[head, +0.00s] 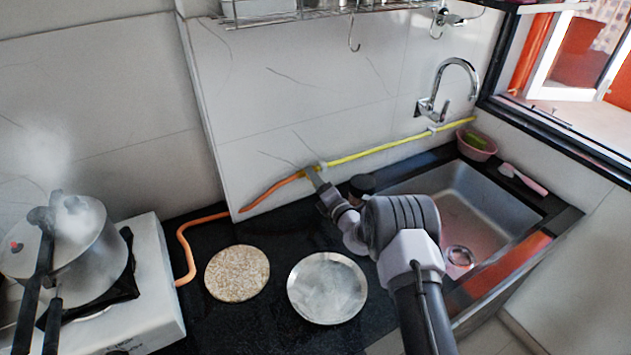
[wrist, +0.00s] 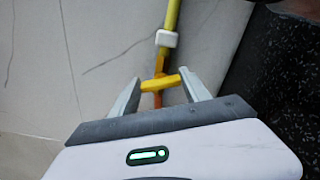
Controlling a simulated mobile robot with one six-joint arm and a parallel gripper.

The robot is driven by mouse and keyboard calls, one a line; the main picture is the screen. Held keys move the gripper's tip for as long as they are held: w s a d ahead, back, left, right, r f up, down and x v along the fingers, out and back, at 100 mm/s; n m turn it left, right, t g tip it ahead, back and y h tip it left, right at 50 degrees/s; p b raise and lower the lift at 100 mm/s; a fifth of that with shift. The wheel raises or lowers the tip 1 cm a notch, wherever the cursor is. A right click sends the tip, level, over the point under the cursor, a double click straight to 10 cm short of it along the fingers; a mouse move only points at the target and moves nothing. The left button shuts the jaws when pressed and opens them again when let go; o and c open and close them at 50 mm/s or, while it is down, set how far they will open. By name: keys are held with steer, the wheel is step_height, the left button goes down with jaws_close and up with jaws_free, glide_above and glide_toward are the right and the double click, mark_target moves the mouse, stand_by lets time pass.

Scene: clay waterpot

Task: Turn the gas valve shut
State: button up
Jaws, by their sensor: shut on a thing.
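The gas valve's yellow handle (wrist: 172,80) sits between my two fingers in the wrist view, lying roughly crosswise to the pipe. My gripper (wrist: 160,86) is shut on it, one finger at each end. In the head view my gripper (head: 318,176) reaches the wall where the yellow gas pipe (head: 380,149) meets the orange hose (head: 270,192); the handle is mostly hidden there. A white clip (wrist: 166,38) holds the yellow pipe just beyond the valve.
A steaming pot (head: 75,245) stands on the white stove (head: 160,290) at left. A round speckled board (head: 237,273) and a metal plate (head: 327,288) lie on the black counter. The sink (head: 470,205) is at right, with a pink basin (head: 477,146) behind it.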

steer(key=shift+f+m, duration=0.1)
steer(key=shift+m, duration=2)
steer(key=o, duration=1.4)
steer(key=p+v, duration=0.4)
steer(key=v, duration=1.3)
steer(key=shift+s+d, duration=0.15)
steer(key=shift+d, duration=0.05)
